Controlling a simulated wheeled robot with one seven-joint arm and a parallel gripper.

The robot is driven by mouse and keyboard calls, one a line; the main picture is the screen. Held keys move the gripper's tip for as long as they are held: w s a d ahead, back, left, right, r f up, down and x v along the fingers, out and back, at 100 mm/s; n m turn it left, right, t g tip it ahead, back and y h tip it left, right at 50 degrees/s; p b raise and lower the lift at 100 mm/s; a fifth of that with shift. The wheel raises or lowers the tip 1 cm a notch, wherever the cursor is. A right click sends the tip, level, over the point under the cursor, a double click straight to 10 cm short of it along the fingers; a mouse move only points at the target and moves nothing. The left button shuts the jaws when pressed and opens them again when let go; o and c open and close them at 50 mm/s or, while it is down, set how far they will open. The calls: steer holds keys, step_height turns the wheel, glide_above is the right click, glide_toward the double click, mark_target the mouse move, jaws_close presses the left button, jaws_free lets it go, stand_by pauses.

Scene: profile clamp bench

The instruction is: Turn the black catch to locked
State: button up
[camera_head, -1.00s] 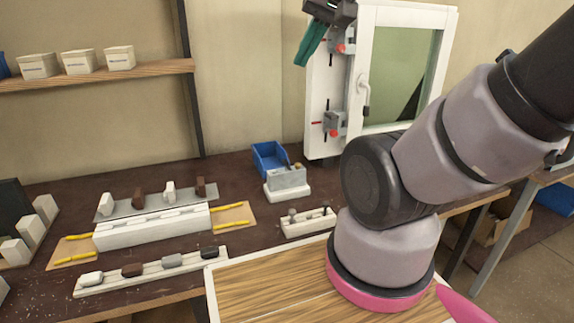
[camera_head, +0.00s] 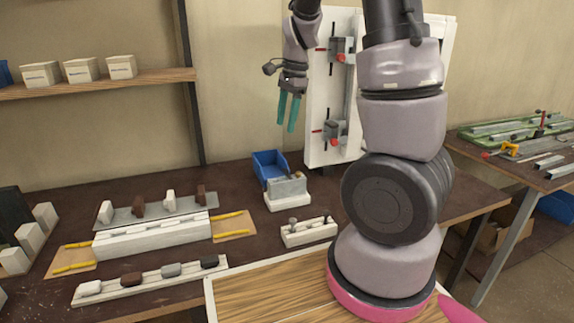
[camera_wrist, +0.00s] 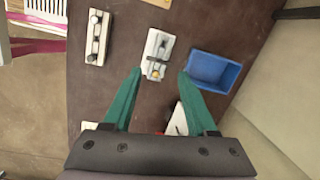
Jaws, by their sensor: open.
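A dark, nearly black piece (camera_head: 209,261) sits at the right end of the front white strip (camera_head: 150,283) in the head view; it looks like the black catch. Beside it on the strip are grey, brown and white pieces. Whether it is turned to locked cannot be told at this size. My gripper (camera_head: 287,127) points down with teal fingers apart, empty, in the air above the back of the bench. In the wrist view my gripper (camera_wrist: 160,72) is open, with nothing between the fingers. The strip is not recognisable there.
A blue bin (camera_head: 266,164) and a grey block on a white base (camera_head: 287,200) lie below my gripper. A two-knob strip (camera_head: 309,232) stands nearer. A long white fixture (camera_head: 150,237) and a grey rail with upright pieces (camera_head: 152,214) fill the left. A white frame (camera_head: 320,95) stands behind.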

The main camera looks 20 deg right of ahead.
mark_target(287, 171)
steer(key=w+f, duration=0.1)
steer(key=f, duration=0.4)
steer(key=w+d+f+m+h, duration=0.1)
steer(key=f, duration=0.4)
steer(key=f+m, duration=0.1)
steer(key=f, duration=0.4)
steer(key=shift+w+d+f+g+h, duration=0.15)
steer(key=shift+w+f+g+h, duration=0.15)
steer(key=shift+w+f+g, duration=0.1)
steer(key=shift+r, duration=0.1)
jaws_close()
